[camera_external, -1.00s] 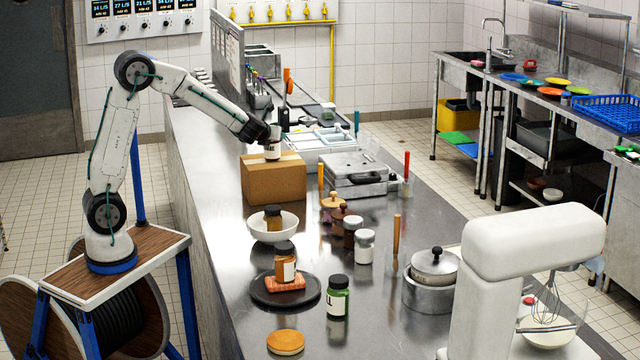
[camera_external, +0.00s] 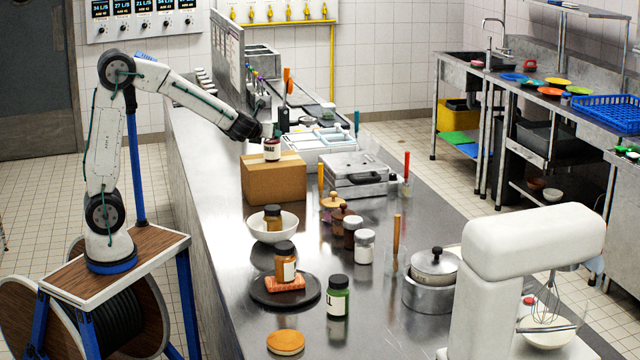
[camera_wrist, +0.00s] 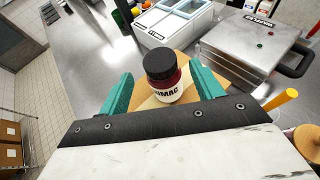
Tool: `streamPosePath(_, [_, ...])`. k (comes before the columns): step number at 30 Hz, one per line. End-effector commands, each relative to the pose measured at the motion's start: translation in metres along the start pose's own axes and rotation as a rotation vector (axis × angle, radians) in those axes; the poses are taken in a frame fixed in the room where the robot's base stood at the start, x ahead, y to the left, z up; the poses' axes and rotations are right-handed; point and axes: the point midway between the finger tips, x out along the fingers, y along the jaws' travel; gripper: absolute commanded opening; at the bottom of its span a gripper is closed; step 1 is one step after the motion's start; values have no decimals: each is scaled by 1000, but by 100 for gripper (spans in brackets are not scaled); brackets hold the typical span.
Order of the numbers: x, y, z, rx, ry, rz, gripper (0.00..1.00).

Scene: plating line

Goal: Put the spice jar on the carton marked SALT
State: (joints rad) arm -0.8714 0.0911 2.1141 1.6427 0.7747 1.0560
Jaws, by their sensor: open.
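A spice jar (camera_external: 272,150) with a black lid, dark red contents and a white label stands upright on top of the brown carton (camera_external: 272,182). In the wrist view the jar (camera_wrist: 162,76) has a label reading "UMAC", its first letter cut off. The carton top (camera_wrist: 143,101) shows beneath it; no SALT marking is readable in either view. My gripper (camera_external: 267,132) is open, just above and behind the jar. In the wrist view its teal fingers (camera_wrist: 165,84) stand apart on either side of the jar, with gaps between.
Nearer stand a white bowl with an amber jar (camera_external: 272,218), a dark plate (camera_external: 262,297), a green jar (camera_external: 337,297) and several shakers. The counter's left strip is clear.

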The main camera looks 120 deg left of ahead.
Motion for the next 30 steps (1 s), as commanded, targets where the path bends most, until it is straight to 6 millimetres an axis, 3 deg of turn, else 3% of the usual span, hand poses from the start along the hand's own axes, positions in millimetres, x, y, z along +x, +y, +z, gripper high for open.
streamPosePath(3, [-24,-1,0,0,-1,-3,65])
streamPosePath(7, [-40,0,0,0,-1,-1,65])
streamPosePath(20, [-55,0,-2,-26,8,-1,65])
streamPosePath(23, [-86,0,-10,-155,50,-4,65])
streamPosePath(26, [-144,7,-34,-402,156,5,65])
streamPosePath(30, [-243,33,-91,-806,406,87,65])
